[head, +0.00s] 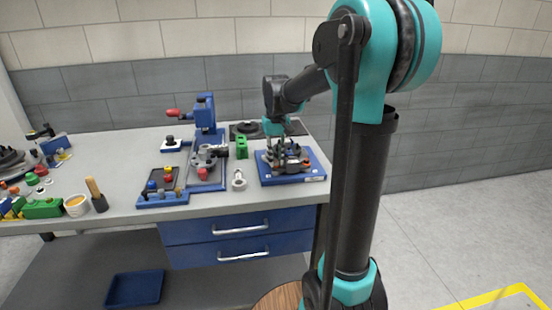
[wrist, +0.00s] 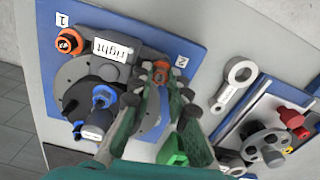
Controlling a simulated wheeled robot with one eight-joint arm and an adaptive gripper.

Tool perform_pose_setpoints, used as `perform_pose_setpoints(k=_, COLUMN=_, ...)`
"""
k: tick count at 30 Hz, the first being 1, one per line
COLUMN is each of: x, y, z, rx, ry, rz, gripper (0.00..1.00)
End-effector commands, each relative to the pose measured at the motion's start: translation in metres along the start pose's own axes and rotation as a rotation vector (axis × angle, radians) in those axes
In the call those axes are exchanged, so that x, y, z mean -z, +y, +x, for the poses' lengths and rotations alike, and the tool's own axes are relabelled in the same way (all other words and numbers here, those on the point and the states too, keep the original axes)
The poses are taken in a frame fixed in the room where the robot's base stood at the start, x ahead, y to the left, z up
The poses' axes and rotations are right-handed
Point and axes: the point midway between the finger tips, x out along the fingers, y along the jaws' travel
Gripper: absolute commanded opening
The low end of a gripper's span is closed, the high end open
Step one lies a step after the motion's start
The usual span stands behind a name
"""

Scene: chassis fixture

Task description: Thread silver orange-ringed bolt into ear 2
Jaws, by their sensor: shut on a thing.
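The chassis fixture is a blue plate (wrist: 197,62) carrying a round grey body (wrist: 75,72), with printed labels 1, 2 and "right". It also shows in the head view (head: 312,178). My gripper (wrist: 160,76) is shut on the orange-ringed bolt (wrist: 160,66) close to label 2. Only the bolt's orange top shows between the fingertips; its shank and the ear under it are hidden, so I cannot tell whether it is in the hole. Another orange-ringed part (wrist: 69,41) sits by label 1. In the head view the arm and parts hide the fingertips.
A blue-collared dark part (wrist: 103,97) stands on the fixture near my fingers. A grey ring-ended link (wrist: 236,80) and a green block (wrist: 173,150) lie beside the plate. A blue press (head: 206,115) stands left of the fixture in the head view.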

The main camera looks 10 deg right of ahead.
Motion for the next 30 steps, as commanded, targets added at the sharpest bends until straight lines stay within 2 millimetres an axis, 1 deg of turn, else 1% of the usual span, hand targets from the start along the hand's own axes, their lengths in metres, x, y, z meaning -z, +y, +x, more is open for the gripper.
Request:
perform_pose_setpoints(k=3, x=-0.0027, y=-0.0003, z=0.0023, rx=0.000, ry=-0.005, rz=0.143, gripper=0.00)
perform_pose_setpoints(k=6, x=-0.0027, y=-0.0003, z=0.0026, rx=0.000, ry=-0.005, rz=0.229, gripper=0.00)
perform_pose_setpoints(k=9, x=-0.0026, y=-0.0003, z=0.0026, rx=0.000, ry=-0.005, rz=0.265, gripper=0.00)
perform_pose_setpoints(k=15, x=-0.0026, y=-0.0003, z=0.0026, rx=0.000, ry=-0.005, rz=0.267, gripper=0.00)
perform_pose_setpoints(k=16, x=-0.0025, y=-0.0003, z=0.0026, rx=0.000, ry=-0.005, rz=0.267, gripper=0.19)
perform_pose_setpoints(k=21, x=-0.0021, y=-0.0003, z=0.0023, rx=0.000, ry=-0.004, rz=0.266, gripper=0.40)
perform_pose_setpoints(k=30, x=-0.0006, y=0.0001, z=0.0012, rx=0.000, ry=-0.001, rz=0.266, gripper=0.40)
